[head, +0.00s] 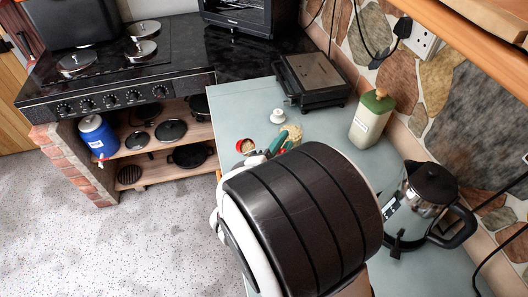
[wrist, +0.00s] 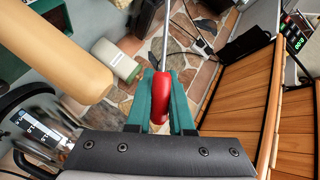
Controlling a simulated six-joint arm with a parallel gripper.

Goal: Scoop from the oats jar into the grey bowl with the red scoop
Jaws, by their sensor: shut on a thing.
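In the wrist view my gripper (wrist: 162,80) has its green fingers shut on the red handle of the scoop (wrist: 161,98). A thin metal shaft runs from the handle to the top edge, and the scoop's far end is out of that view. In the head view the green fingers (head: 282,142) show just beyond my dark arm link, beside a beige round shape (head: 291,134). A small red-rimmed round thing with tan contents (head: 246,146) is to their left. A large beige rounded cylinder (wrist: 65,48) is close in the wrist view. I cannot make out the oats jar or grey bowl surely.
A green-capped bottle (head: 371,118) and a glass kettle (head: 423,205) stand right of my arm by the stone wall. My arm hides much of the counter (head: 235,100).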

